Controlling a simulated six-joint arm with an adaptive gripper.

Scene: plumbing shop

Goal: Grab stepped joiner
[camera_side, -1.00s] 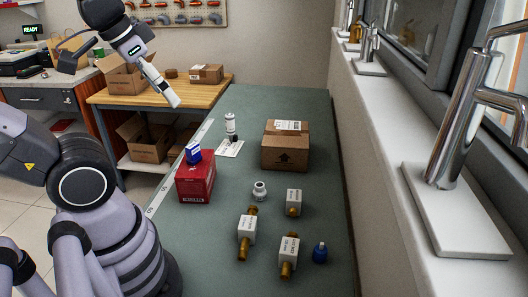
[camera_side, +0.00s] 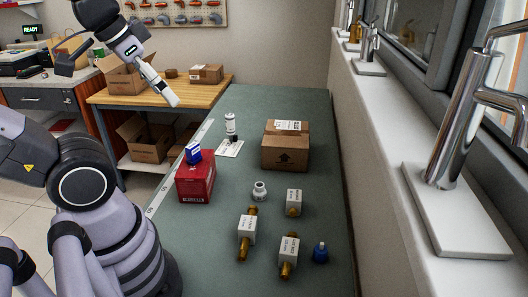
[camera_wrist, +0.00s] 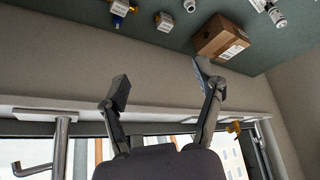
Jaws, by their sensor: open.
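A small white stepped fitting (camera_side: 260,191), which looks like the stepped joiner, stands on the green bench between the red box and a tagged brass fitting. In the wrist view a white fitting (camera_wrist: 189,5) at the top edge, partly cut off, appears to be it. My gripper (camera_side: 172,99) is raised at the upper left of the side view, well away from the fitting. In the wrist view my gripper (camera_wrist: 163,80) has its two fingers spread wide with nothing between them.
Several brass fittings with white tags (camera_side: 246,230) and a blue part (camera_side: 320,252) lie nearer the camera. A wall and windowsill border the right.

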